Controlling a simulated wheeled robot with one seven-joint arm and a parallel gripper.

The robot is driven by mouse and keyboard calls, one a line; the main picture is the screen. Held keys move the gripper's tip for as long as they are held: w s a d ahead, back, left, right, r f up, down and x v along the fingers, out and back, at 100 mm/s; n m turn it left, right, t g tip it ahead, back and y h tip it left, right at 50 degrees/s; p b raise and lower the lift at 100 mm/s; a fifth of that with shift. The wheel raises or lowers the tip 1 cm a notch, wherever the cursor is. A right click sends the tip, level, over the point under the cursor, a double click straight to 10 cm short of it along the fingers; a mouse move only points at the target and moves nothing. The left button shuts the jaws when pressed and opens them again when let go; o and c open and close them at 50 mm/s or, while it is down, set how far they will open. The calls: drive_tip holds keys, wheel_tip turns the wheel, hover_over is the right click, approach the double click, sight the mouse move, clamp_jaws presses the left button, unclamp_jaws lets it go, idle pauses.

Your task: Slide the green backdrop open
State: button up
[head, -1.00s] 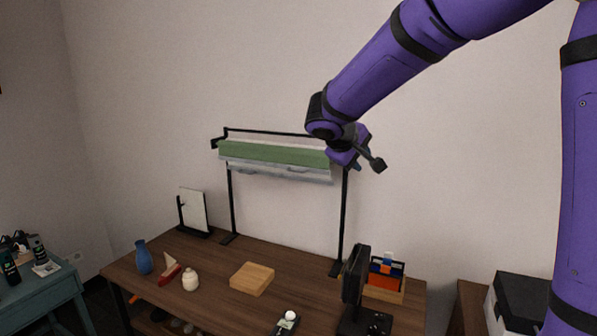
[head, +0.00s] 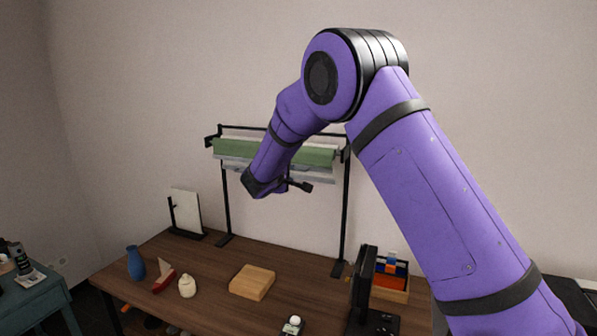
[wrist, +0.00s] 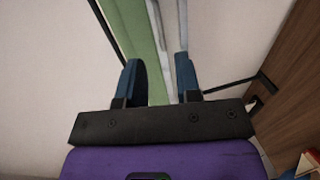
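The green backdrop (head: 232,147) hangs as a short strip from a black stand (head: 226,195) at the back of the table. Pale grey bars or strips (head: 320,169) run along its lower edge. My arm crosses in front of its middle and hides that part. In the wrist view, the green backdrop (wrist: 141,35) runs between upper left and centre, with a pale bar (wrist: 158,30) along its edge. My gripper (wrist: 158,75) is open, its two blue fingers either side of the bar and the backdrop's lower edge. I cannot tell whether they touch.
The wooden table (head: 205,270) holds a blue vase (head: 136,263), a white jar (head: 187,286), a wooden block (head: 252,282), a small framed panel (head: 186,212) and a dark upright device (head: 364,277). An organizer (head: 390,283) stands at right. The wall is close behind the stand.

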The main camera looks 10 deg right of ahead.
sight(298, 170)
drive_tip(key=x, duration=0.9)
drive_tip(key=shift+w+d, duration=0.15)
drive_tip(key=shift+w, duration=0.05)
drive_tip(key=shift+c, duration=0.3)
clamp_jaws()
